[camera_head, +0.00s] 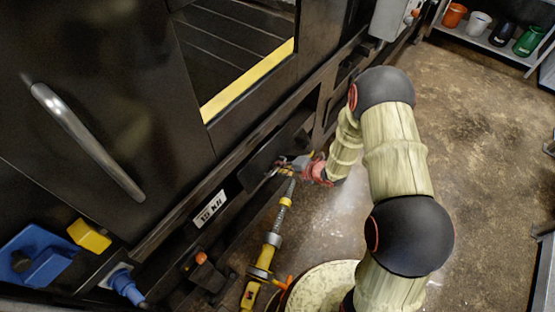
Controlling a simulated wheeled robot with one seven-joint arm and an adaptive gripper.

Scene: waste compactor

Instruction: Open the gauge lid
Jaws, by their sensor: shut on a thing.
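The gauge lid appears to be a small dark flat panel (260,166) on the side rail of the black machine, right of the "15 KN" label. My gripper (283,165) reaches it from the right and is at its right edge. The gripper is shut on what looks like the lid's edge or handle; the contact is small and partly hidden by the fingers. I cannot tell how far the lid stands open. No gauge face is visible.
A grey and yellow pipe (272,240) with an orange lever runs just below my gripper. A metal door handle (88,140), a blue bracket (45,253) and an orange knob (201,257) are on the left. Open floor (490,150) lies right, with a shelf of cups (490,45) beyond.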

